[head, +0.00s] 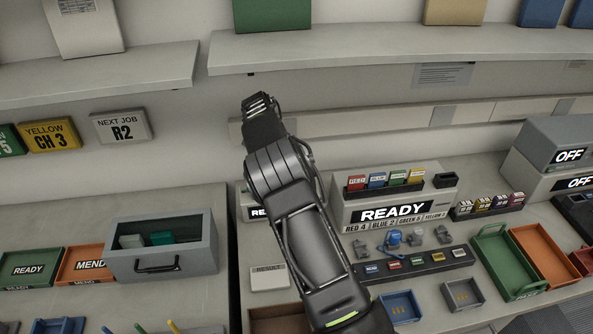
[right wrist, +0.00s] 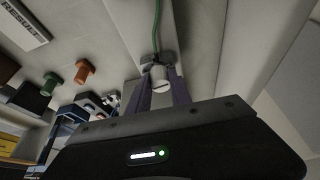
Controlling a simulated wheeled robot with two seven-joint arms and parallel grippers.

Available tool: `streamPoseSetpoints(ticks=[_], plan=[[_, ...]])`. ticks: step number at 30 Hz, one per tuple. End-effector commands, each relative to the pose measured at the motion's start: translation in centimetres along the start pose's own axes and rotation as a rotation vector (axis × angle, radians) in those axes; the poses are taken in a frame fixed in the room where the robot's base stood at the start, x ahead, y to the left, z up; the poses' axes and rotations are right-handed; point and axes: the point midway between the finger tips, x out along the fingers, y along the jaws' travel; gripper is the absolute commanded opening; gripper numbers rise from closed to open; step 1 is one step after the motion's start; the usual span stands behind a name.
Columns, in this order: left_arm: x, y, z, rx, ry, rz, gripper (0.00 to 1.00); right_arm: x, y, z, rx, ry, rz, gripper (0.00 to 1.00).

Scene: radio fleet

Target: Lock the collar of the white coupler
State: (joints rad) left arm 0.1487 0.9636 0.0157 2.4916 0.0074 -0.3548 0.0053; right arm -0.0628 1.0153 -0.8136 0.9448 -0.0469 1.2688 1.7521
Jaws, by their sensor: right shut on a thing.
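The white coupler (right wrist: 160,78) shows in the right wrist view as a short pale cylinder, with a green cable (right wrist: 157,28) running up from it. The two fingers of my right gripper (right wrist: 160,95) stand on either side of it and are shut on it. A light line crosses its near face; I cannot tell how the collar is turned. In the head view my right gripper (head: 262,103) is raised in front of the back wall, below the long shelf. There the arm hides the coupler. My left gripper is in neither view.
A READY radio unit (head: 400,205) stands right of my arm, with a dark module strip (head: 412,262) before it. A grey drawer box (head: 162,247) stands left. Shelves (head: 400,55) run above. Orange (right wrist: 84,71) and dark red fittings show in the wrist view.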

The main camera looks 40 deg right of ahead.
Motion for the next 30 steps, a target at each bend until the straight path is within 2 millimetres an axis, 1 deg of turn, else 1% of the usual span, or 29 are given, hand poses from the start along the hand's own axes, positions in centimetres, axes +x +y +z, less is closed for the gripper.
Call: streamPoseSetpoints(ticks=[1,6,14,15,24,30], plan=[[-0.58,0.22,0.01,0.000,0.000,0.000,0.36,0.36,0.22,0.09,0.040,0.000,0.031,0.00],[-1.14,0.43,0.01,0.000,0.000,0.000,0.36,0.50,0.17,0.18,0.151,-0.001,0.077,0.00],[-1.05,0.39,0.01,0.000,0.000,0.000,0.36,0.63,0.25,0.35,0.168,-0.002,0.086,0.00],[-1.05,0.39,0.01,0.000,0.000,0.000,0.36,0.63,0.25,0.35,0.167,-0.002,0.086,0.27],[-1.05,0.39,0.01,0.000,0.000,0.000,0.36,0.57,0.09,0.29,0.167,-0.002,0.080,0.50],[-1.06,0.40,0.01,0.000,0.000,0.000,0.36,0.51,-0.04,0.21,0.167,-0.001,0.075,0.50]])
